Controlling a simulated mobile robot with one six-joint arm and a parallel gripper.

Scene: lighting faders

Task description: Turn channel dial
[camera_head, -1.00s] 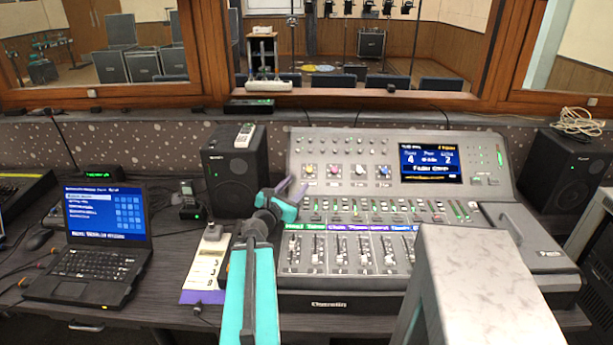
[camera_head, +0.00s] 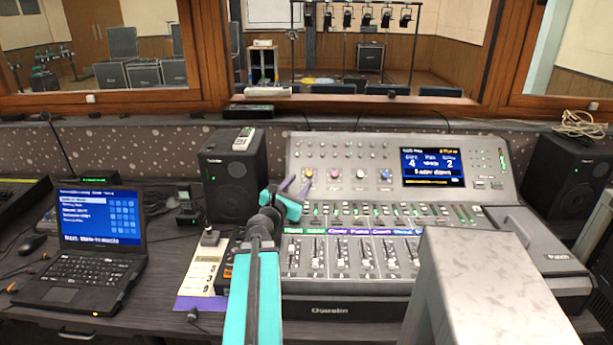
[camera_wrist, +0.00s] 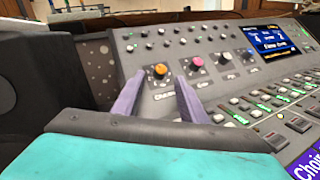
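The mixing console (camera_head: 330,310) stands on the desk. The pink dial (camera_wrist: 197,63) is just right of the right finger. I cannot tell whether the fingers touch the orange dial. Which dial is the channel dial is not readable.
A speaker (camera_head: 231,175) stands close left of the console. Faders (camera_head: 340,255) line the console's lower part, and a lit screen (camera_head: 432,167) sits at its upper right.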

